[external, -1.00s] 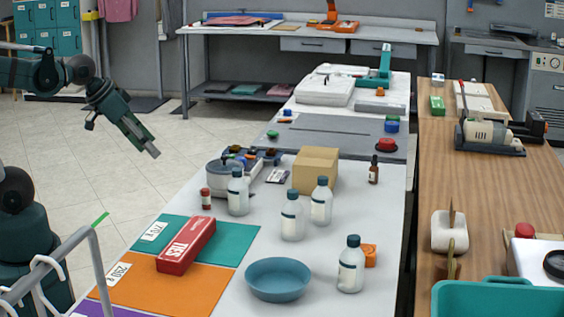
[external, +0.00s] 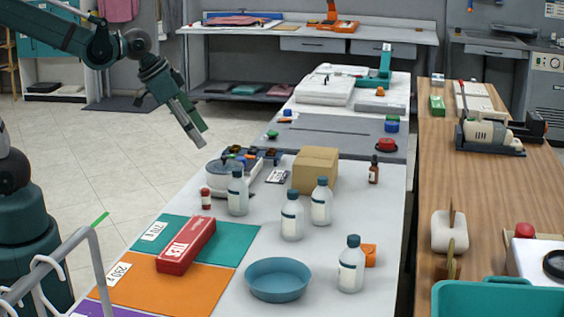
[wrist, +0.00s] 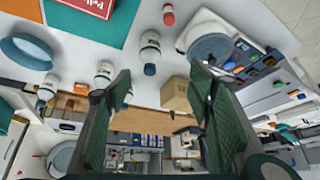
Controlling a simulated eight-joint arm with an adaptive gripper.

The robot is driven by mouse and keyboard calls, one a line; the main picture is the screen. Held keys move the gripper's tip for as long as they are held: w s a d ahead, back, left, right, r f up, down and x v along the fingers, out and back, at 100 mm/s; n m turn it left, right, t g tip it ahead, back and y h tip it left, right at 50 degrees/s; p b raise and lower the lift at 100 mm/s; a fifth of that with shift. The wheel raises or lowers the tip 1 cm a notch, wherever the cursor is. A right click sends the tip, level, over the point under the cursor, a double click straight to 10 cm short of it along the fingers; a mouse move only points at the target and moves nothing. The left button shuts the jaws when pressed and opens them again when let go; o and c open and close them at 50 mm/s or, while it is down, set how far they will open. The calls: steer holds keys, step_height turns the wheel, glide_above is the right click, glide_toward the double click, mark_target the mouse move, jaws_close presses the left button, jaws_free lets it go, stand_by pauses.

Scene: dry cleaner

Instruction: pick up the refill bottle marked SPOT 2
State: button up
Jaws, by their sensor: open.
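Several white bottles with teal caps stand upright on the white table: a left one (external: 238,194), a middle one (external: 292,218), one by the cardboard box (external: 321,203) and a front right one (external: 350,268). Their labels are too small to read, so I cannot tell which is SPOT 2. In the wrist view, bottles show at the upper middle (wrist: 150,48), left of the left finger (wrist: 103,74) and far left (wrist: 47,90); another is partly hidden by that finger. My gripper (external: 199,136) is open and empty, in the air left of the table, above and behind the bottles.
A cardboard box (external: 315,170) stands behind the bottles. A blue bowl (external: 277,280), a red box (external: 187,246) on coloured mats, and an orange block (external: 370,255) lie nearby. A grey-white pot (external: 223,179) and small red-capped bottle (external: 206,199) are at left. A metal rail (external: 97,265) is in front.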

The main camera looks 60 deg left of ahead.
mark_target(291, 191)
steer(key=w+d+f+m+g+p, duration=0.1)
steer(key=w+d+f+m+p, duration=0.1)
steer(key=d, duration=0.6)
steer(key=w+d+f+m+g+h+p, duration=0.1)
steer(key=w+d+f+m+p, duration=0.1)
steer(key=w+d+f+p, duration=0.2)
steer(key=w+d+f+m+g+h+p, duration=0.1)
steer(key=w+d+f+m+p, duration=0.1)
steer(key=w+d, duration=0.6)
steer(key=shift+w+d+f+m+p, duration=0.1)
steer(key=shift+d+f+p, duration=0.2)
steer(key=shift+d, duration=0.35)
steer(key=shift+w+d+f+m+p, duration=0.1)
steer(key=shift+d+f+p, duration=0.05)
steer(key=shift+d+p, duration=0.4)
steer(key=shift+w+d+f+m+p, duration=0.1)
steer(key=shift+d+f+p, duration=0.15)
steer(key=shift+d, duration=0.45)
steer(key=shift+d+f, duration=0.4)
steer(key=shift+d, duration=0.05)
steer(key=shift+f, duration=0.1)
steer(key=shift+x, duration=1.2)
steer(key=shift+b+x, duration=0.3)
steer(key=shift+x, duration=2.25)
steer(key=shift+a, duration=0.1)
